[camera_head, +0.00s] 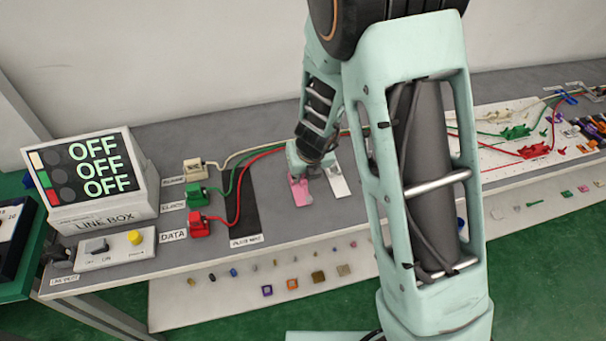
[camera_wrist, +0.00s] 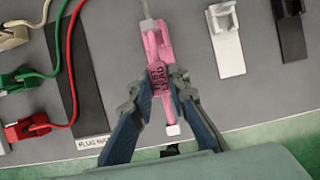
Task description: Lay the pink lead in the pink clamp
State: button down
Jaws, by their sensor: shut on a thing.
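In the wrist view, the pink lead's block (camera_wrist: 159,73), with dark lettering that reads "LEAD", sits between the fingertips of my gripper (camera_wrist: 160,86). My gripper is shut on it. The pink clamp (camera_wrist: 152,38) lies directly under and beyond the block, in line with it. I cannot tell whether the block rests in the clamp or is just above it. A grey cable runs from the far end, and a white tip shows at the near end. In the head view, the pink clamp (camera_head: 300,192) shows below my gripper (camera_head: 314,171), whose fingers are mostly hidden.
A white clamp (camera_wrist: 227,42) and a black clamp (camera_wrist: 290,32) stand to the right. A dark plug mat (camera_wrist: 76,85) lies left, with white, green and red plugs beyond it. The line box (camera_head: 90,178) reads OFF on all three rows. The bench's front edge is close.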

aim_at(304, 184)
dwell(0.4)
jog(key=shift+f+b, duration=1.45)
jog(key=shift+f, duration=0.05)
jog(key=shift+f, duration=0.15)
jog(key=shift+f+b, duration=0.55)
jog(key=shift+f, duration=0.05)
jog(key=shift+f, duration=0.15)
jog(key=shift+f+b, duration=0.6)
jog(key=shift+b, duration=0.05)
jog(key=shift+f, duration=0.1)
jog(key=shift+f+b, duration=0.5)
